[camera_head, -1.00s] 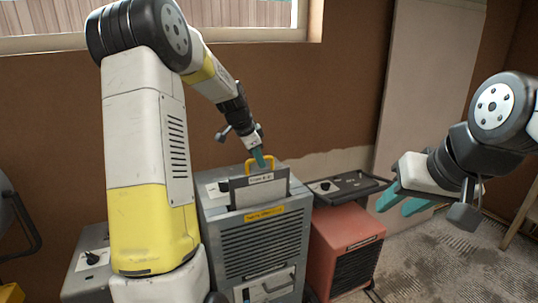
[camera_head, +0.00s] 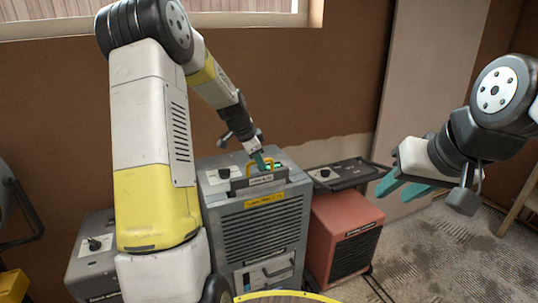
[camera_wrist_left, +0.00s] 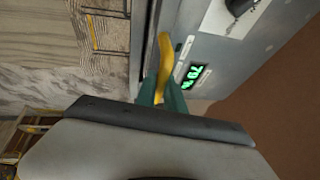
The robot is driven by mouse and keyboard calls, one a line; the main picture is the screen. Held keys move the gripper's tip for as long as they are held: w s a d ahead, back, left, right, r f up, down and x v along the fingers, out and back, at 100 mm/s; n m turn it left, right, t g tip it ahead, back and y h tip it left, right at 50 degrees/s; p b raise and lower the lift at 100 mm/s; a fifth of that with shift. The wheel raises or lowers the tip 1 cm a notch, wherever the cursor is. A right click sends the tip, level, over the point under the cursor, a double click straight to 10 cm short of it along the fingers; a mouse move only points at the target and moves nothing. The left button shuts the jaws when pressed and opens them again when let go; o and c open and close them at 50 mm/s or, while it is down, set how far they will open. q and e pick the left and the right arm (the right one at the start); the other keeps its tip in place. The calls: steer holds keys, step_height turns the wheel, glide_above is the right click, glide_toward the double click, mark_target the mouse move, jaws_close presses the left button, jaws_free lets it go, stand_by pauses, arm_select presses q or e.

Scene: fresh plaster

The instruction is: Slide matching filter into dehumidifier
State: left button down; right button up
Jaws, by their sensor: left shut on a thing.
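The grey dehumidifier (camera_head: 262,237) stands in the middle, with a yellow label on its front and a slot in its top. The filter (camera_head: 252,183) is a dark grey panel with a white label and a yellow handle. It sits upright in the slot, with only its upper strip showing. My left gripper (camera_head: 260,164) is shut on the yellow handle, which also shows in the left wrist view (camera_wrist_left: 165,58). A lit green display (camera_wrist_left: 194,77) shows on the unit's top beside the handle. My right gripper (camera_head: 397,188) is open and empty, to the right in the air.
A red unit (camera_head: 345,240) with a dark top handle stands right of the dehumidifier. Another grey unit (camera_head: 90,262) is at the left, partly behind my left arm. A yellow-rimmed round thing (camera_head: 288,297) shows at the bottom edge. The floor at right is mostly clear.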

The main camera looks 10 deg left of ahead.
mark_target(258, 173)
arm_select(q)
steer(key=shift+f, duration=2.05)
steer(key=shift+a, duration=0.15)
steer(key=shift+f, duration=0.2)
steer(key=shift+f, duration=0.35)
steer(key=c, duration=1.4)
jaws_free()
steer(key=shift+o, duration=0.2)
steer(key=shift+f, duration=0.1)
steer(key=shift+s, duration=0.1)
